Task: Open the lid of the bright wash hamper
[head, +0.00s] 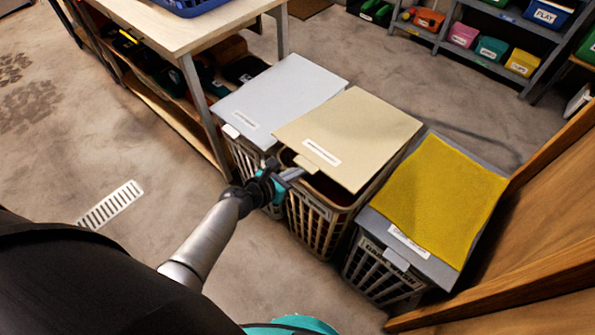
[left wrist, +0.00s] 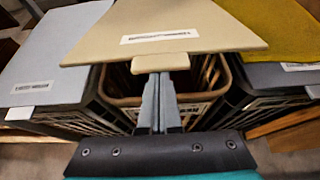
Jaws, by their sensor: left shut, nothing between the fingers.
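Three lidded hampers stand in a row. The middle hamper (head: 315,222) has a beige lid (head: 365,130) with a white label strip and a small front tab (head: 305,164). This lid is tilted up a little at the front, and a dark gap shows below it. My left gripper (head: 292,175) is at that front edge, shut and empty. In the left wrist view its fingertips (left wrist: 158,82) are right under or against the beige lid's tab (left wrist: 160,62); touching is hard to tell. The label words are too small to read. My right gripper is not in view.
The left hamper has a pale grey lid (head: 285,95), closed. The right hamper has a grey lid with a yellow cloth (head: 440,195) on it. A workbench (head: 190,25) stands at the left and a wooden panel (head: 545,220) at the right. Floor in front is clear.

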